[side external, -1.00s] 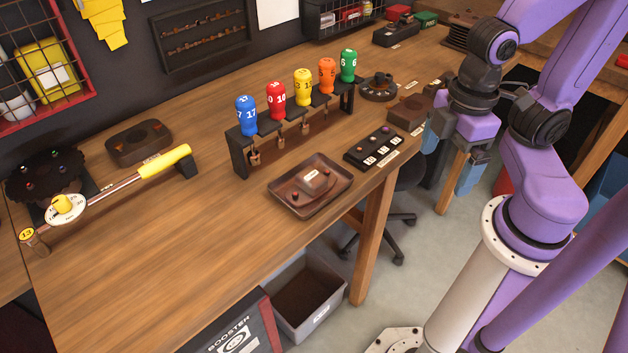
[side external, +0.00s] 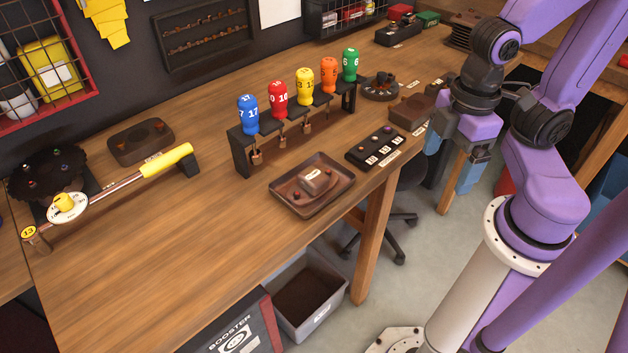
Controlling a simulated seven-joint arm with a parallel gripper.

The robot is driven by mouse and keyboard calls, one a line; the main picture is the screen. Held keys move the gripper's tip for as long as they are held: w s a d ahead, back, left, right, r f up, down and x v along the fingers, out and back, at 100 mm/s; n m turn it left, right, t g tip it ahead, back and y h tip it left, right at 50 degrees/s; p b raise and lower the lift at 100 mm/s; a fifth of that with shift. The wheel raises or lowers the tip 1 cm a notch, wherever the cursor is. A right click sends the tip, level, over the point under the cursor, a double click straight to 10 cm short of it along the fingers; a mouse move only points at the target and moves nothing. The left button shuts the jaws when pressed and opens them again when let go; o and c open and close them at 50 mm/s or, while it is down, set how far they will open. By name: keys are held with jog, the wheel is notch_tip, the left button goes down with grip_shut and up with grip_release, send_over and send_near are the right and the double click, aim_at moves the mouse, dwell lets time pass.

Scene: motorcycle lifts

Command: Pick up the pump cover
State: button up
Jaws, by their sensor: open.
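No label that I can read names the pump cover. A small brown part (side external: 314,181) with a white tag lies in a dark square tray (side external: 290,201) near the bench's front edge; it may be the cover. Another brown part (side external: 140,142) with holes lies at the bench's back left, and a brown block (side external: 410,110) sits to the right. My gripper (side external: 452,160) has blue fingers apart and points down, empty, beyond the bench's right front edge. It is right of the tray and touches none of these parts.
Numbered coloured handles stand in a rack (side external: 243,157) behind the tray. A black strip (side external: 368,152) with knobs lies right of the tray. A yellow-handled tool (side external: 165,161) lies at left. The bench's front left (side external: 150,260) is clear. A grey bin (side external: 335,312) stands below.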

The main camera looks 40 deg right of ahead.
jog(key=shift+c, duration=0.5)
jog(key=s+a+f+m+y, duration=0.1)
jog(key=s+a+m+y, duration=0.2)
jog(key=a, duration=0.8)
jog(key=s+a+f+m+y, duration=0.15)
jog(key=a+y, duration=0.25)
jog(key=a, duration=0.6)
jog(key=m+t+h, duration=0.8)
jog(key=t, duration=0.5)
send_near(314, 175)
jog(key=x, duration=0.8)
jog(key=shift+w+f, duration=0.15)
jog(key=shift+w, duration=0.15)
